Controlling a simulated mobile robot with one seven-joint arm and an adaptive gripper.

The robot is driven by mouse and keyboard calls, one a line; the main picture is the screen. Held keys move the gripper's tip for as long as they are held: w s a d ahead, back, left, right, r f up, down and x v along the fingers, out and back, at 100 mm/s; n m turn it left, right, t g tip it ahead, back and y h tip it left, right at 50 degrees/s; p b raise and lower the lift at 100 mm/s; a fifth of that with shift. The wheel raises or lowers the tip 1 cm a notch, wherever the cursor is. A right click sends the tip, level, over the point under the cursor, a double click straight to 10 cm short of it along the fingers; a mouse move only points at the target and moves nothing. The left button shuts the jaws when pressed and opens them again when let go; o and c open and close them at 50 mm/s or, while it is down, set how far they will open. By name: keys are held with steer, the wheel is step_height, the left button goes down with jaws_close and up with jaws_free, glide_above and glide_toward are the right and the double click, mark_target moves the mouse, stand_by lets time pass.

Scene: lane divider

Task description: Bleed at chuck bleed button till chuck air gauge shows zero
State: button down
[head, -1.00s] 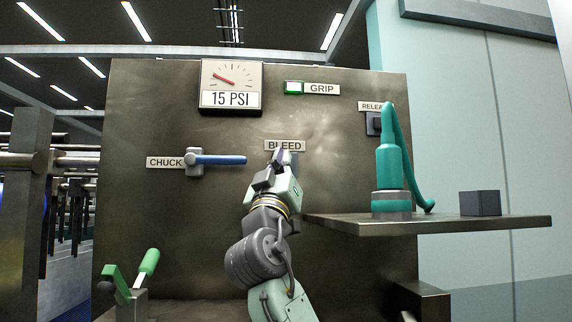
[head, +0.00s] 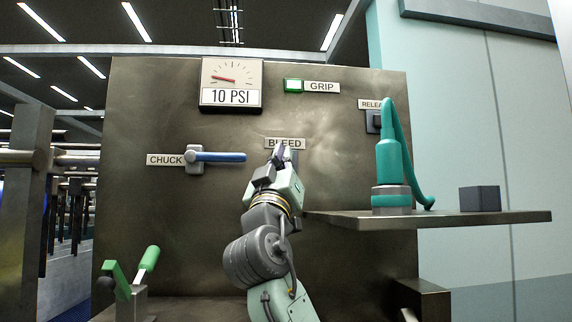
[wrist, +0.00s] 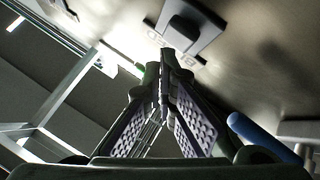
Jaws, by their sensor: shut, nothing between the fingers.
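The chuck air gauge (head: 231,85) at the upper left of the panel reads 10 PSI, with its red needle pointing left. The BLEED label (head: 285,143) is on the panel to its lower right. My gripper (head: 280,153) is shut and empty, its fingertips raised just below that label. In the wrist view, the dark bleed button (wrist: 184,33) on its grey plate shows just beyond the closed fingertips (wrist: 166,62). I cannot tell whether the fingertips touch it. In the head view my gripper mostly hides the button.
The blue-handled chuck valve (head: 218,157) is left of my gripper. A green lit GRIP button (head: 293,86) and a dark RELEASE button (head: 373,122) are on the panel. A shelf (head: 450,218) at right bears a teal tool (head: 390,160) and a dark block (head: 479,199). Green-handled levers (head: 148,259) stand lower left.

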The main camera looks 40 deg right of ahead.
steer(key=shift+s+a, duration=0.1)
steer(key=shift+s+a+b, duration=0.3)
steer(key=shift+s+a, duration=0.1)
steer(key=shift+s, duration=0.3)
steer(key=shift+s+a+b, duration=0.25)
steer(key=shift+s+a, duration=0.2)
steer(key=shift+s, duration=0.25)
steer(key=shift+s+a+b, duration=0.3)
steer(key=shift+s+a, duration=0.1)
steer(key=shift+s, duration=0.3)
